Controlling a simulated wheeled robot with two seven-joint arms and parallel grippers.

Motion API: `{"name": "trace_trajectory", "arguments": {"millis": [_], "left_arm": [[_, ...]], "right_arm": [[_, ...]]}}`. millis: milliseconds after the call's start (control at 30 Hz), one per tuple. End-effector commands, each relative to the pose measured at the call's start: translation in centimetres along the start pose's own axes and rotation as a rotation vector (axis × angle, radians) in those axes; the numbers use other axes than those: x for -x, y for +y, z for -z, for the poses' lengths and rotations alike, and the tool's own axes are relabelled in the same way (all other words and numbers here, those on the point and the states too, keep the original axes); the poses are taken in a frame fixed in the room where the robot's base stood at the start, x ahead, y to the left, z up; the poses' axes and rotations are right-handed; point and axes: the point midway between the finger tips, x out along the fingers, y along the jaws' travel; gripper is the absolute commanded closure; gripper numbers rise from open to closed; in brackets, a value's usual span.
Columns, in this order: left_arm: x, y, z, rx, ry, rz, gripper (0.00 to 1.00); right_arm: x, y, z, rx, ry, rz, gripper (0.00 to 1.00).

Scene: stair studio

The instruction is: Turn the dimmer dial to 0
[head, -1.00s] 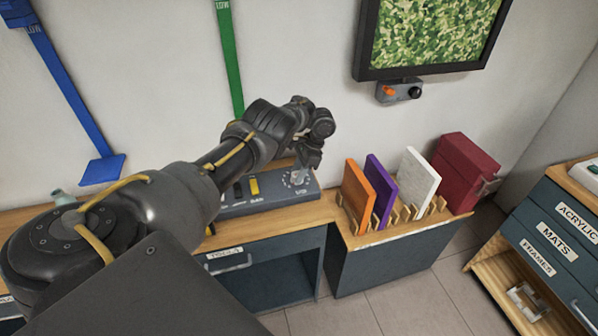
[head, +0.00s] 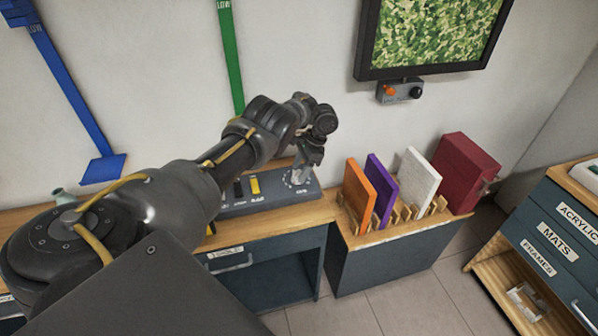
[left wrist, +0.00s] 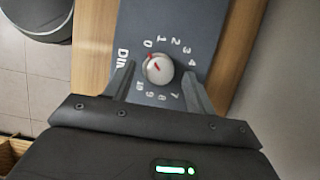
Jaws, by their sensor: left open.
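The dimmer dial (left wrist: 158,69) is a round pale knob on a grey control panel (head: 227,208). In the left wrist view it has red marks on its upper-left side, near the 0; the exact pointer reading is hard to tell. Printed numbers ring it, with 0 at its upper left and 10 at its lower left. My left gripper (head: 298,178) is over the dial end of the panel. In the left wrist view its open fingers (left wrist: 160,72) stand on either side of the dial, with gaps showing. My right gripper is not in view.
A yellow slider (head: 254,185) and a dark one are left of the dial on the panel. Right of it, orange (head: 358,194), purple and white boards stand in a wooden rack beside a dark red box (head: 466,172). The wall is close behind.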

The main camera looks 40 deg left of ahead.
Motion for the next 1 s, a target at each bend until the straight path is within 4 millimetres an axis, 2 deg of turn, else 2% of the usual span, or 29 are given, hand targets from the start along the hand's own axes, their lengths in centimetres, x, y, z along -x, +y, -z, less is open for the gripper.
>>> {"name": "trace_trajectory", "arguments": {"millis": [200, 433, 633, 1000], "left_arm": [[4.5, 0.0, 0.0, 0.000, 0.006, 0.000, 0.45], [8.1, 0.0, -0.1, 0.001, 0.003, 0.000, 0.45], [9.3, 0.0, -0.1, 0.001, 0.000, -0.001, 0.45], [9.4, 0.0, -0.1, 0.000, 0.001, 0.000, 0.45]], "right_arm": [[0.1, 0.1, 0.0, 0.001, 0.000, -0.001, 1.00], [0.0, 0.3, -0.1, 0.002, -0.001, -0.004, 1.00], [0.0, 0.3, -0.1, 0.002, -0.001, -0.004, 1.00], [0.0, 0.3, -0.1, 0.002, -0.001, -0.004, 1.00]]}}
